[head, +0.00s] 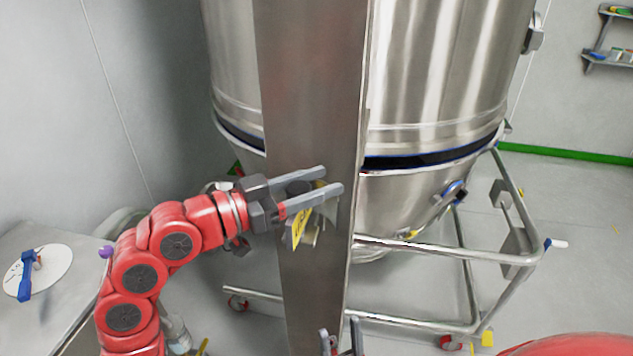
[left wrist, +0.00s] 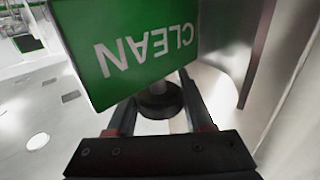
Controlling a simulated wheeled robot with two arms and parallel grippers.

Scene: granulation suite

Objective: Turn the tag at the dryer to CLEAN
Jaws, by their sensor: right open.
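The tag shows in the head view as a slanted yellow strip (head: 301,228) in front of the steel column, below my left gripper. In the left wrist view its green face (left wrist: 125,50) reads CLEAN in white, upside down in the picture. My left gripper (head: 334,180) has its fingers spread at the column, by the tag. In the left wrist view, a dark round knob (left wrist: 158,100) lies between those fingers with a gap beside it. My fingers partly hide the tag's mount. My right gripper (head: 340,336) is open and empty at the bottom edge.
The steel column (head: 310,110) stands in front of the large steel dryer vessel (head: 440,70). A tubular wheeled frame (head: 450,252) surrounds its lower part. A steel table (head: 75,290) with a white disc and blue handle is at left.

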